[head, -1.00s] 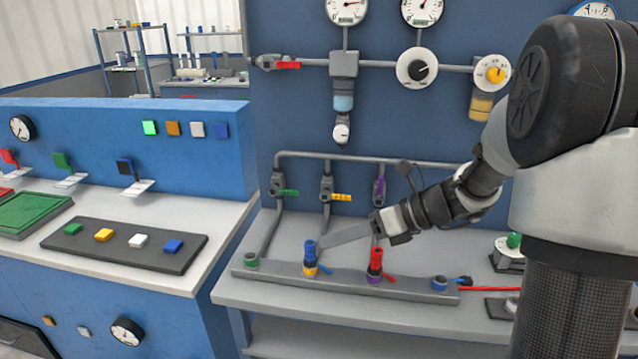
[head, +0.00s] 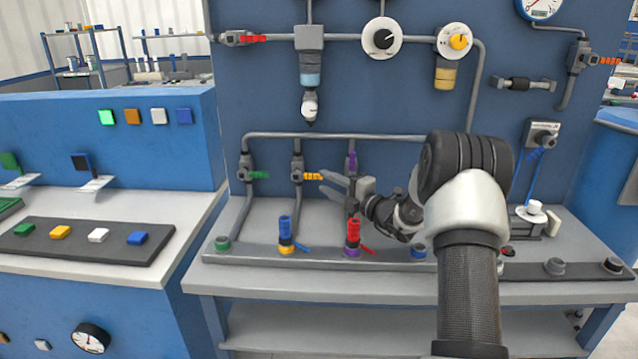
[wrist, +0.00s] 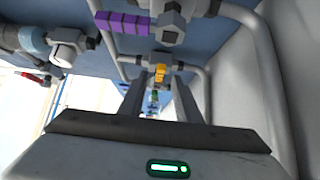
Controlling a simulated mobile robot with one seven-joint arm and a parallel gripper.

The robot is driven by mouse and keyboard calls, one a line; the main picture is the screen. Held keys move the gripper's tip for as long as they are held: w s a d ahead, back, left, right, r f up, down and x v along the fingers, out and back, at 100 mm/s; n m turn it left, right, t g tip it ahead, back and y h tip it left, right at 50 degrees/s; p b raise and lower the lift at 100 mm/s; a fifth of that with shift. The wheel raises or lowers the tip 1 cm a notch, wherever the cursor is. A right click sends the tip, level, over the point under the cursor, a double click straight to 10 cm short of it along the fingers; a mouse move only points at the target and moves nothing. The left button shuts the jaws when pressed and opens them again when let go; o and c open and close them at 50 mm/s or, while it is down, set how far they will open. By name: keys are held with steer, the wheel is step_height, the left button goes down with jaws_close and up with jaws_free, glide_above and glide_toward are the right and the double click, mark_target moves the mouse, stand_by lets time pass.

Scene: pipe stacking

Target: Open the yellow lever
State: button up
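The yellow lever (head: 313,176) sits on the middle valve of the pipe rack and points to the right. It also shows in the wrist view (wrist: 160,72), in line with the gap between my fingers. My gripper (head: 322,181) is open and empty, pointing left, with its fingertips close to the lever's right end in the head view. In the wrist view my two fingers (wrist: 159,84) are apart. Whether they touch the lever, I cannot tell.
A green lever (head: 258,174) is to the left. A purple lever (head: 351,161) is just above my gripper and large in the wrist view (wrist: 122,22). Below stand a blue-topped stack (head: 285,228) and a red-topped stack (head: 352,232) on a grey rail.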

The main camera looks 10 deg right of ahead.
mark_target(317, 177)
steer(key=shift+x, duration=2.1)
jaws_close()
